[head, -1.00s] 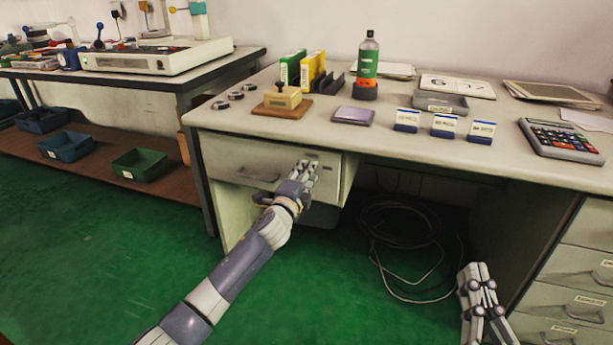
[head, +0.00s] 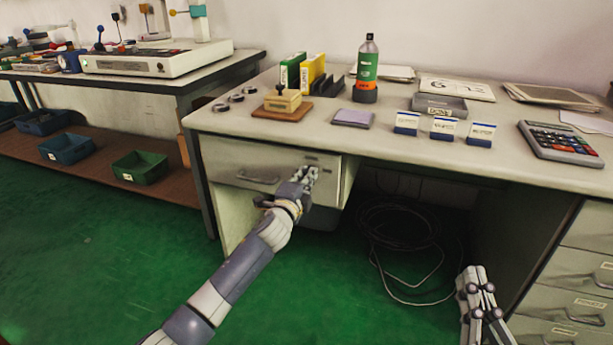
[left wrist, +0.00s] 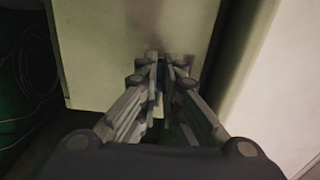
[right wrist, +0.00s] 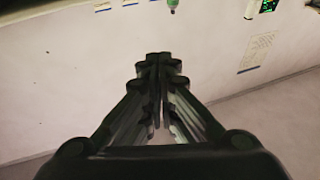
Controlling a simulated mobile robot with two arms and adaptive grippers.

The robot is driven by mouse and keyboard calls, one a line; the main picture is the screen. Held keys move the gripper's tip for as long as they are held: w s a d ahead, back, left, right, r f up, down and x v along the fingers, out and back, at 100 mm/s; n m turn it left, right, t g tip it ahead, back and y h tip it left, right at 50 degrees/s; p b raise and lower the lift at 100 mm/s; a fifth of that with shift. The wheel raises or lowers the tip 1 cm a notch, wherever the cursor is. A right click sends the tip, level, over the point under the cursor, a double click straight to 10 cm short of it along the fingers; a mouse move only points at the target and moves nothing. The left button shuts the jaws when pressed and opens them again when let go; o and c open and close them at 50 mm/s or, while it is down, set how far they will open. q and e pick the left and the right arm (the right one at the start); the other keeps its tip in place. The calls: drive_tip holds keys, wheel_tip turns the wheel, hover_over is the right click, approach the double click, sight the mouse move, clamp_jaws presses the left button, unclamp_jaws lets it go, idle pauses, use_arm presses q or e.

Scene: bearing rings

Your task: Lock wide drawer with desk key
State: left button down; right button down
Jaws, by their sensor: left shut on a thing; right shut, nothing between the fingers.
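The wide drawer (head: 235,161) is the pale grey front with a bar handle under the left part of the desk, and it looks closed. My left gripper (head: 311,174) is at the right part of the drawer front. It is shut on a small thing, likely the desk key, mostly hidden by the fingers. In the left wrist view a small bluish bit (left wrist: 160,78) shows between the fingertips, against a pale panel. The lock and the key's fit in it are hidden. My right gripper (head: 474,275) is shut and empty, low in front of the desk's open knee space.
The desk top (head: 385,138) holds a stamp on a wooden block (head: 284,104), a green bottle (head: 367,65), small white-blue boxes (head: 442,129) and a calculator (head: 558,142). Cables (head: 400,235) lie coiled below. A drawer stack (head: 572,270) stands at the right.

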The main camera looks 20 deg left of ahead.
wheel_tip(320, 180, down, 14)
drive_tip(key=s+d+g+h+p, duration=0.2)
drive_tip(key=d+g+h+p, duration=0.1)
drive_tip(key=g, duration=0.5)
use_arm(q)
drive_tip(key=shift+n+p, duration=2.5)
drive_tip(key=shift+n, duration=6.2)
use_arm(e)
drive_tip(key=s+d+f+g+h, duration=0.1)
drive_tip(key=s+d+f+g, duration=0.1)
drive_tip(key=s+f+g, duration=0.2)
drive_tip(key=s+d+f+g+h, duration=0.1)
drive_tip(key=s+g, duration=0.4)
drive_tip(key=s, duration=0.6)
drive_tip(key=shift+d+f+m, duration=0.4)
drive_tip(key=shift+d+f, duration=0.5)
drive_tip(key=shift+f, duration=0.5)
drive_tip(key=shift+s, duration=0.1)
use_arm(q)
drive_tip(key=c, duration=1.8)
unclamp_jaws()
